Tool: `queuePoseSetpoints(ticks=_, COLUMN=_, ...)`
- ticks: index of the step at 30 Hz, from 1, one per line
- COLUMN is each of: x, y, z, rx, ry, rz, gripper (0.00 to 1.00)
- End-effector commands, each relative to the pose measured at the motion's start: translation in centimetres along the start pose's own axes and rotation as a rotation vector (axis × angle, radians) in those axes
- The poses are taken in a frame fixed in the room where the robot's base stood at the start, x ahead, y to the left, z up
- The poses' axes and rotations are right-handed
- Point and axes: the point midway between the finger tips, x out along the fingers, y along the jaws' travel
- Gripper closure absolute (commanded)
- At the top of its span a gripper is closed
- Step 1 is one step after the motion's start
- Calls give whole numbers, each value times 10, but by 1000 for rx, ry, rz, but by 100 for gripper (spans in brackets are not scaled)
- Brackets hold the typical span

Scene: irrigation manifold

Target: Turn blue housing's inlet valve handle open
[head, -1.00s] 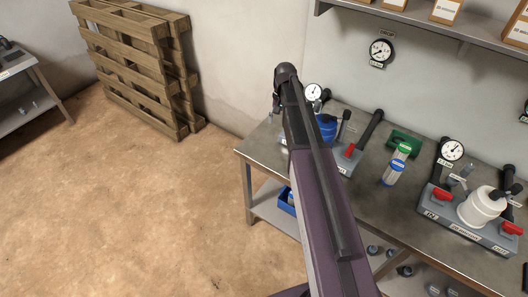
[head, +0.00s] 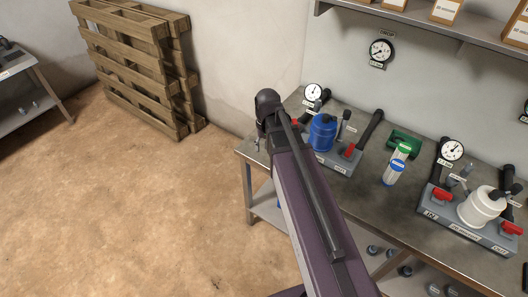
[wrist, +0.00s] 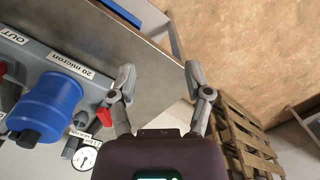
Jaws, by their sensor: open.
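The blue housing (head: 322,133) stands upright on a grey base at the left end of the bench; it also shows in the wrist view (wrist: 45,105). A red valve handle (head: 294,123) shows at the base's left end, partly behind my arm. In the wrist view this red handle (wrist: 104,118) lies just left of my left finger, at the end away from the OUT label (wrist: 14,37). Another red handle (head: 350,151) is on the base's right end.
A gauge (head: 313,91) stands behind the blue housing. Open floor (head: 150,210) and wooden pallets (head: 135,70) lie left.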

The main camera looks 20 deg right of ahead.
Motion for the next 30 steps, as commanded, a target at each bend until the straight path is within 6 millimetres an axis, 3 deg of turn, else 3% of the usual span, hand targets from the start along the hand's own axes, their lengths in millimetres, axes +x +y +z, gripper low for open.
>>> queuePoseSetpoints(ticks=6, x=2, y=-6, z=20, rx=-47, ry=18, rz=10, gripper=36)
queuePoseSetpoints(ticks=19, x=2, y=-8, z=24, rx=-62, ry=24, rz=13, gripper=36)
queuePoseSetpoints(ticks=26, x=1, y=-9, z=17, rx=-66, ry=25, rz=14, gripper=36)
queuePoseSetpoints(ticks=30, x=-2, y=-10, z=-3, rx=-76, ry=28, rz=15, gripper=36)
